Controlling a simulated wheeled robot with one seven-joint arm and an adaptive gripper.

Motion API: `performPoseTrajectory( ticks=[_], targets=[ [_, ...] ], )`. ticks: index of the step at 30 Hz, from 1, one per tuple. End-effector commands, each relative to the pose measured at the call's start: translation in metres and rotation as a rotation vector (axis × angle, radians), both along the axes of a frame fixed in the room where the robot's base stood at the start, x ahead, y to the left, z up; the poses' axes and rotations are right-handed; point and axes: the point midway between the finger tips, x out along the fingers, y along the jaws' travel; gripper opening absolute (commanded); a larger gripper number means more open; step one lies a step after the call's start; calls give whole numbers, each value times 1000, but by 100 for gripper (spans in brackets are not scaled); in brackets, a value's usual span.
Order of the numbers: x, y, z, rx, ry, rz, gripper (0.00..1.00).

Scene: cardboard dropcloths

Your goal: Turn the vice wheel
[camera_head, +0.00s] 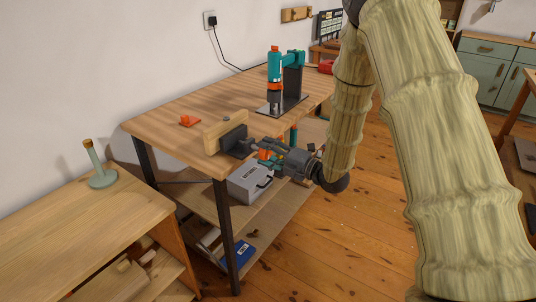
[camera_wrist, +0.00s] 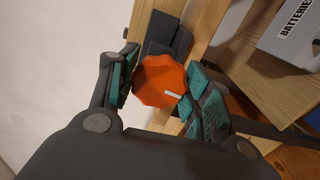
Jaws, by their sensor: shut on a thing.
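The vice (camera_head: 235,140) is mounted at the front edge of the wooden workbench, with a dark body and a light wooden jaw. Its orange wheel (camera_wrist: 160,81) is a many-sided knob with a small white mark at its lower right in the wrist view. My gripper (camera_wrist: 161,88) has its teal-padded fingers on both sides of the wheel, shut on it. In the head view my gripper (camera_head: 266,158) is at the vice's front, and the wheel is mostly hidden by the fingers there.
A teal and orange drill press (camera_head: 285,80) stands on the workbench (camera_head: 190,103). An orange item (camera_head: 189,120) lies behind the vice. A grey battery case (camera_head: 249,184) sits on the shelf below. A lower table (camera_head: 70,220) with a green bottle-like object (camera_head: 99,168) stands at left.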

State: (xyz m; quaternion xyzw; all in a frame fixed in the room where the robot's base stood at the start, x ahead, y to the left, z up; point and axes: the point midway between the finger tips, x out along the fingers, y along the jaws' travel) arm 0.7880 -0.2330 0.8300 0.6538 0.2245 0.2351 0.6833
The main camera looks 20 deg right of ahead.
Motion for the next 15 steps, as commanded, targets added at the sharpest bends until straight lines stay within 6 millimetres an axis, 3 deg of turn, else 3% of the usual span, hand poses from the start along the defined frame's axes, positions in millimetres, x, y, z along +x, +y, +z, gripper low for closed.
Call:
performPoseTrajectory(
  ticks=[8,9,12,15],
  targets=[
    [-1,0,-1,0,3,1,25],
    [-1,0,-1,0,3,1,56],
    [-1,0,-1,0,3,1,71],
    [0,0,-1,1,2,1,71]
  ],
)
